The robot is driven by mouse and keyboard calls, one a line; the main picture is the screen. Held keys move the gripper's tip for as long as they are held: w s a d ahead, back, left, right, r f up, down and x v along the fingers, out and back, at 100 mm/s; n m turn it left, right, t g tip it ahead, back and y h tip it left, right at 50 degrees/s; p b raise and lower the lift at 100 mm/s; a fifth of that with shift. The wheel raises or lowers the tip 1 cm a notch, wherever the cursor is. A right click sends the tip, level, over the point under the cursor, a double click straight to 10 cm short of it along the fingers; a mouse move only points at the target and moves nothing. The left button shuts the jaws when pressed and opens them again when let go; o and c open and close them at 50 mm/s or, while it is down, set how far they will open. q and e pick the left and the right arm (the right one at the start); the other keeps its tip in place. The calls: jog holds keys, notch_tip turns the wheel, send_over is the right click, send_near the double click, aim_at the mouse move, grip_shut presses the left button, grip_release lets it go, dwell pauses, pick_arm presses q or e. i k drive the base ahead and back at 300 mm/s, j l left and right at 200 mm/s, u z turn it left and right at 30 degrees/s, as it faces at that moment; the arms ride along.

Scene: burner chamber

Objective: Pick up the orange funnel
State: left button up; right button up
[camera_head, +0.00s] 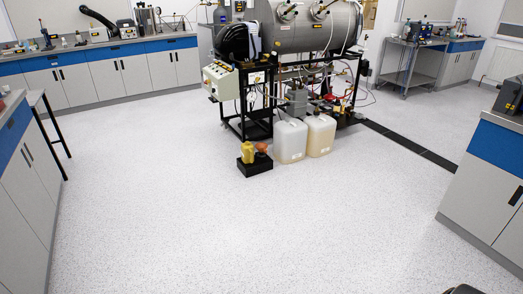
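A small orange object (262,148), which looks like the funnel, sits on top of a low black box (256,168) on the floor near the middle of the view. It is small at this distance, and its exact shape is hard to tell. A yellow container (247,152) stands beside it to the left on the same box. Neither my left nor my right gripper can be made out in the view, and nothing touches the orange object.
Two whitish jerrycans (290,141) stand just right of the black box. Behind them is the burner rig with its large metal cylinder (305,32). Cabinets line the left side, the back and the right (487,185). The speckled floor (245,235) in front is clear.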

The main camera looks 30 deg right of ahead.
aim_at(262, 147)
jog(key=z, duration=1.35)
jog(key=i, duration=3.8)
jog(key=l, duration=0.1)
